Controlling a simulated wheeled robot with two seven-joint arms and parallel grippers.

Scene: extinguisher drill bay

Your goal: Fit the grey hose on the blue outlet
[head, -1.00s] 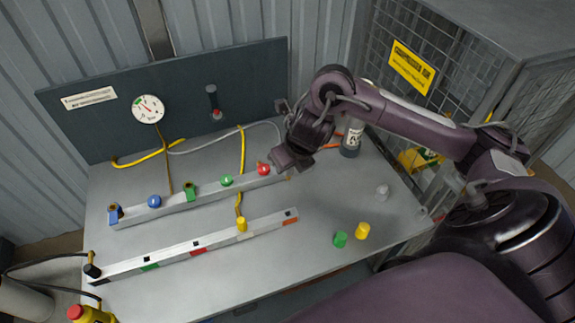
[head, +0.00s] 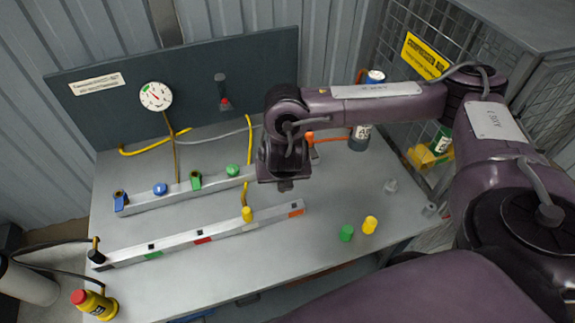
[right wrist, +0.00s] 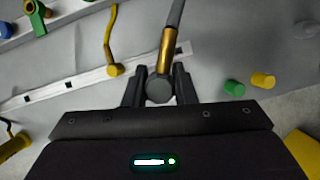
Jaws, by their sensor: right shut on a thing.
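My right gripper (right wrist: 158,88) is shut on the grey hose's end piece (right wrist: 158,90), a round grey tip with a brass sleeve. The grey hose (right wrist: 176,14) runs up from it in the right wrist view. In the head view my right gripper (head: 284,184) hangs over the table near the right end of the back rail, and its own wrist hides the held end. The blue outlet (head: 121,201), a blue block with a brass-coloured top, is at the left end of the back rail, well left of my gripper. My left gripper is out of view.
The back rail also carries a blue knob (head: 160,188), green block (head: 196,181) and green knob (head: 232,170). A yellow hose end (head: 247,213) and black hose end (head: 97,256) sit on the front rail (head: 175,246). Loose green (head: 346,233) and yellow (head: 370,225) caps stand at right.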

